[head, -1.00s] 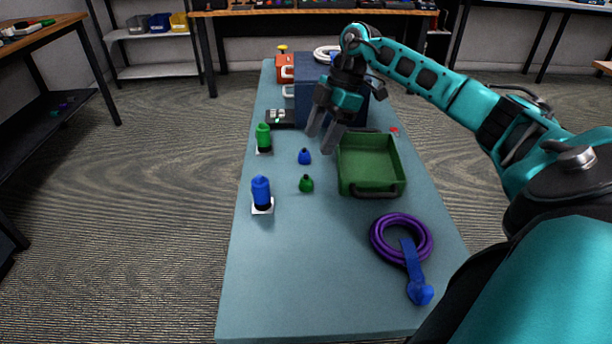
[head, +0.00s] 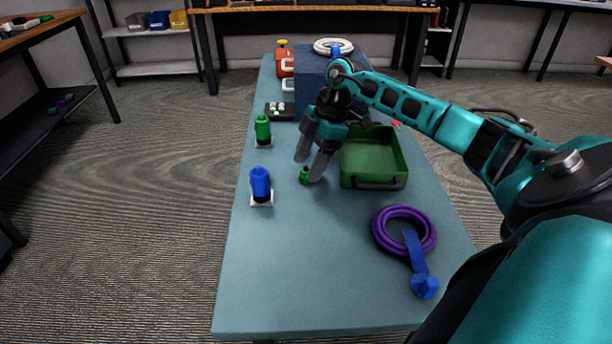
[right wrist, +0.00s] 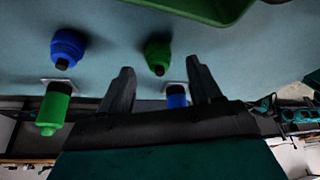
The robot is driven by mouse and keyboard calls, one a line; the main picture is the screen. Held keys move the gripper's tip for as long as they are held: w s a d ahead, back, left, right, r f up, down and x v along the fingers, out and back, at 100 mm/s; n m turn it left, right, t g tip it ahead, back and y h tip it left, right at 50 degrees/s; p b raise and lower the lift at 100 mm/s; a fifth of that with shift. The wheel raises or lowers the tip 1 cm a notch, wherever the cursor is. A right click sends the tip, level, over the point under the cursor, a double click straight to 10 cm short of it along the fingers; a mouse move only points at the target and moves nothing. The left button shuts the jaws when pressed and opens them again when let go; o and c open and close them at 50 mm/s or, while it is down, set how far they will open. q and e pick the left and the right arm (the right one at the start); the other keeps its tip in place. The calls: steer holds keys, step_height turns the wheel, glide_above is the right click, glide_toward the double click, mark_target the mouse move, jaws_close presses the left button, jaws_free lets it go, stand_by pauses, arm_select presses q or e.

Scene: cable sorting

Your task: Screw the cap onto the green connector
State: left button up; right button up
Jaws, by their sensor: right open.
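The green connector (head: 263,131) stands upright on a small white base at the table's left edge; in the right wrist view (right wrist: 54,108) it is at the lower left. My right gripper (head: 307,168) is open and empty above the green cap, fingers pointing down. In the right wrist view the cap appears between the two fingertips (right wrist: 160,66), not gripped. My left gripper is not in view.
The blue connector (head: 261,186) stands nearer on the left edge. The blue cap (right wrist: 68,48) is hidden by my gripper in the head view. A green tray (head: 374,182), a purple cable coil (head: 376,233) and a navy box (head: 312,75) are close by.

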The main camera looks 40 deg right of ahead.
steer(key=shift+x, duration=1.1)
steer(key=c, duration=1.1)
